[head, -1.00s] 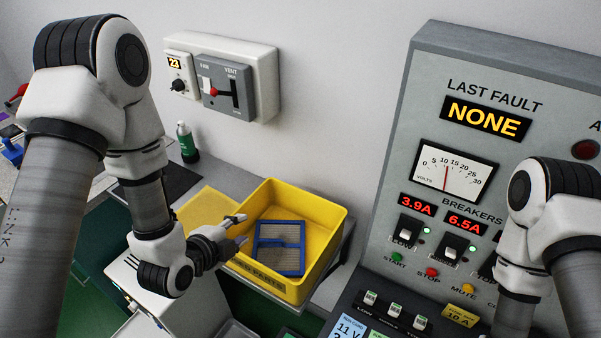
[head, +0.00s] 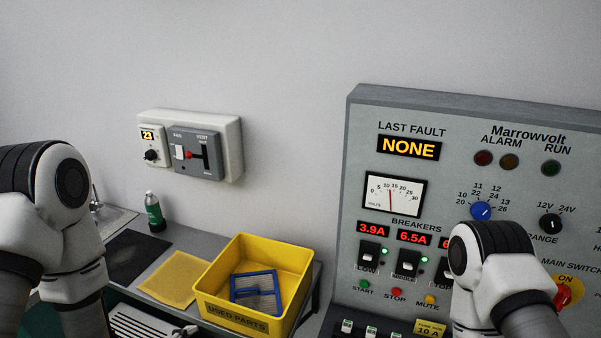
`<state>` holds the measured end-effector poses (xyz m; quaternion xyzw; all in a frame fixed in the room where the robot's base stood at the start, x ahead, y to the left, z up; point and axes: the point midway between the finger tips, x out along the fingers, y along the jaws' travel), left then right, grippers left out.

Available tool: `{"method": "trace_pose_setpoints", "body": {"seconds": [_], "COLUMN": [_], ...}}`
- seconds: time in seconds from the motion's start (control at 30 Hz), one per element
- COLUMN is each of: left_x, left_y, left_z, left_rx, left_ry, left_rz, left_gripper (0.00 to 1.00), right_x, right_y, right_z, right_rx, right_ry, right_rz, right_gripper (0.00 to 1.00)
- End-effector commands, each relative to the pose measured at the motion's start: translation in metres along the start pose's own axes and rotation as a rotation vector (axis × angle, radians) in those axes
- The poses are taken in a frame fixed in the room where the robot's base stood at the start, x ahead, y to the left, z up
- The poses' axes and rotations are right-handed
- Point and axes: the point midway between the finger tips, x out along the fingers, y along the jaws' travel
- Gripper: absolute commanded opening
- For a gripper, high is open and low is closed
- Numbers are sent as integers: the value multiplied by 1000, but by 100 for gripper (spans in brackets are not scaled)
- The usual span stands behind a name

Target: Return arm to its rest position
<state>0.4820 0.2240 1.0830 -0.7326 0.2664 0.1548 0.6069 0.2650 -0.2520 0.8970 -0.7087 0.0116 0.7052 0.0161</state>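My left arm (head: 60,215) stands at the left edge of the head view, to the left of the yellow bin. My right arm (head: 490,265) comes in at the lower right, in front of the control panel. Its gripper is below the picture. A blue-framed grey filter (head: 256,290) lies inside the yellow bin (head: 222,308) labelled USED PARTS, with no gripper on it.
The control panel (head: 460,180) stands at the right, with breakers, meter and a red main switch (head: 563,294). A fan and vent box (head: 232,150) is on the wall. A green bottle (head: 154,212), dark mat (head: 138,254) and yellow mat (head: 172,279) are on the bench.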

Motion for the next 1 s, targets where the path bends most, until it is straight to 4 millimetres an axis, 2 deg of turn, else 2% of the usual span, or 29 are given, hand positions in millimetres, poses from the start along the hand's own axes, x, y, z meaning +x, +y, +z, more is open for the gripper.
{"method": "trace_pose_setpoints", "body": {"seconds": [0.03, 0.17, 0.27, 0.37, 0.47, 0.57, 0.63, 0.7, 0.83, 0.9, 1.0], "left_x": [6, 18, 27, 36, 43, 47, 41, 25, -2, -10, -12], "left_y": [16, 53, 88, 129, 183, 254, 314, 352, 365, 371, 373], "left_z": [3, 9, 16, 24, 35, 50, 62, 71, 75, 75, 75], "left_rx": [-1, -4, -9, -37, -128, -313, -540, -821, -1229, -1360, -1447], "left_ry": [-1, -7, -19, -42, -86, -180, -316, -508, -798, -894, -944], "left_rz": [16, 63, 113, 182, 282, 418, 534, 607, 594, 572, 545], "left_gripper": [40, 40, 40, 40, 40, 40, 40, 40, 40, 40, 40], "right_x": [10, 28, 43, 60, 81, 107, 127, 132, 123, 123, 123], "right_y": [0, 0, 0, 0, 1, 1, 1, 1, 1, 1, 1], "right_z": [0, 0, 0, 0, 0, 0, 0, 0, 0, 0, 0], "right_rx": [0, 0, 0, 0, 0, 0, 0, 0, 0, 0, 0], "right_ry": [0, 1, 0, 0, 0, 0, 0, -1, 1, 1, 0], "right_rz": [0, 0, 0, 0, 0, 0, 0, 0, 0, 0, 0], "right_gripper": [40, 40, 40, 40, 40, 40, 40, 40, 40, 40, 40]}}
